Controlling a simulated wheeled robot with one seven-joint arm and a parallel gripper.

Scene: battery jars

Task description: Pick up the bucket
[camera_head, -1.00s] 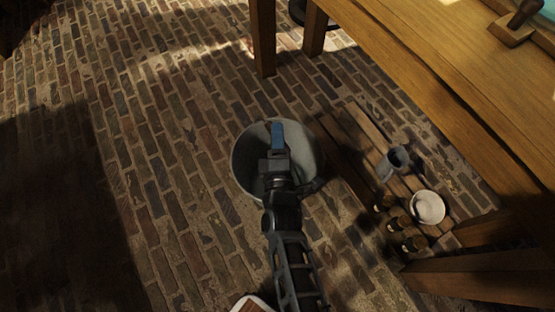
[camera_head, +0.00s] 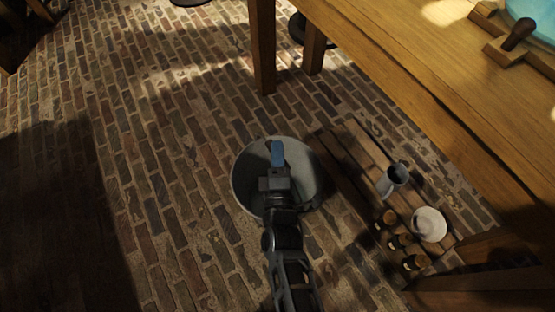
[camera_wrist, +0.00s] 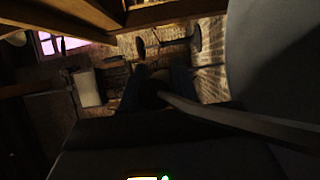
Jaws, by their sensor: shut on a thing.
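The pale grey metal bucket (camera_head: 243,177) is in the middle of the head view, seen from above over the brick floor. My gripper (camera_head: 277,153), with a blue fingertip showing, is over the bucket's opening. In the wrist view the bucket's curved wall (camera_wrist: 275,55) fills the right side. The bucket's grey bar-like handle (camera_wrist: 235,119) runs from the right to between my gripper's fingers (camera_wrist: 156,85), which are shut on it. My arm hides part of the bucket's near side. I cannot tell whether the bucket's base touches the floor.
A low slatted wooden bench (camera_head: 352,150) stands close to the bucket's right. It bears a grey jug (camera_head: 393,181), a white bowl (camera_head: 429,225) and several small brown jars (camera_head: 399,242). A large wooden table (camera_head: 400,60) is at upper right. The brick floor (camera_head: 150,150) at left is clear.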

